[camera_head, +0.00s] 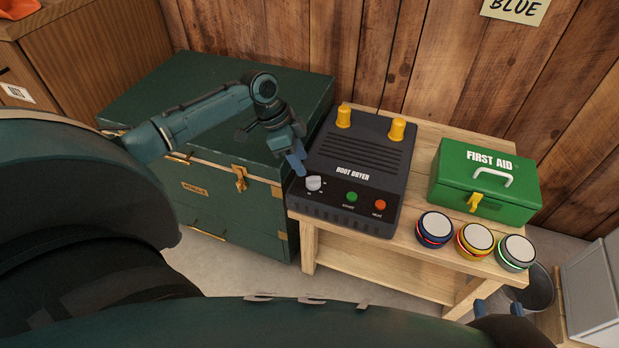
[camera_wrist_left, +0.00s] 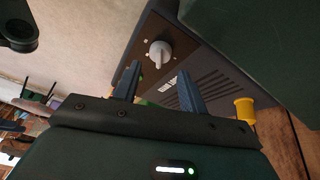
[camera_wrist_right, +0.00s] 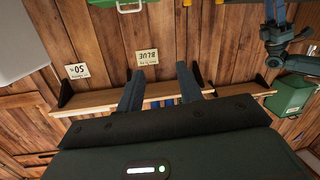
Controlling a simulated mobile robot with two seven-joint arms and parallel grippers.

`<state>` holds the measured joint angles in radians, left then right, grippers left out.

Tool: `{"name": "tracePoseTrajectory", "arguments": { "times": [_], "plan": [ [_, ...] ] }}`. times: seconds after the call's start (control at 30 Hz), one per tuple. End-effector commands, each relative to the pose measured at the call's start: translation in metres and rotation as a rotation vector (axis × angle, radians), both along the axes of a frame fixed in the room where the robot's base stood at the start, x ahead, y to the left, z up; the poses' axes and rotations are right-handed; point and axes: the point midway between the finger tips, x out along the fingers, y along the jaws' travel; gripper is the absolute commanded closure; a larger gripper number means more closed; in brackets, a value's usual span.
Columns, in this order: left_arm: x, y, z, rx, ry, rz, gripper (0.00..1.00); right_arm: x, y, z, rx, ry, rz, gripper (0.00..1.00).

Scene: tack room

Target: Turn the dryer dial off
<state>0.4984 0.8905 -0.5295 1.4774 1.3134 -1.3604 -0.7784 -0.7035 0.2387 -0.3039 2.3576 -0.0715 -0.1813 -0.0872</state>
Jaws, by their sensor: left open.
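The boot dryer (camera_head: 362,165) is a dark box with two yellow posts on the wooden bench. Its light grey dial (camera_head: 314,183) sits at the front left corner of its top, left of a green and a red button. My left gripper (camera_head: 297,162) is above the dryer's left edge, just behind the dial and apart from it. In the left wrist view the dial (camera_wrist_left: 160,53) shows beyond the two parted fingers (camera_wrist_left: 157,84), with nothing between them. My right gripper (camera_wrist_right: 160,88) has its fingers parted and empty, facing the plank wall.
A green first aid box (camera_head: 487,180) and several round tins (camera_head: 476,239) stand on the bench (camera_head: 420,262) right of the dryer. A green trunk (camera_head: 225,90) stands close on the left, under my left arm. A bucket (camera_head: 535,290) is at the lower right.

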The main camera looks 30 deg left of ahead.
Motion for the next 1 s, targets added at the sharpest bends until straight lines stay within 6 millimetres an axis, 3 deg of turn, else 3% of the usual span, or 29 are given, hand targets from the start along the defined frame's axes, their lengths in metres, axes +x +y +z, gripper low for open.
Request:
{"name": "tracePoseTrajectory", "arguments": {
  "times": [0.1, 0.3, 0.73, 1.0],
  "plan": [
    [0.004, -0.010, -0.026, -0.001, 0.000, 0.000, 0.58, 0.001, 0.002, -0.003, 0.001, -0.055, 0.011, 0.64],
    [0.008, -0.019, -0.049, 0.000, -0.002, 0.000, 0.58, 0.001, 0.005, -0.001, 0.008, -0.122, 0.025, 0.64],
    [0.009, -0.023, -0.056, 0.001, -0.001, -0.001, 0.58, 0.001, 0.007, 0.002, 0.011, -0.147, 0.031, 0.64],
    [0.008, -0.023, -0.056, 0.001, -0.001, -0.001, 0.80, 0.001, 0.007, 0.002, 0.011, -0.147, 0.031, 0.64]
  ]
}}
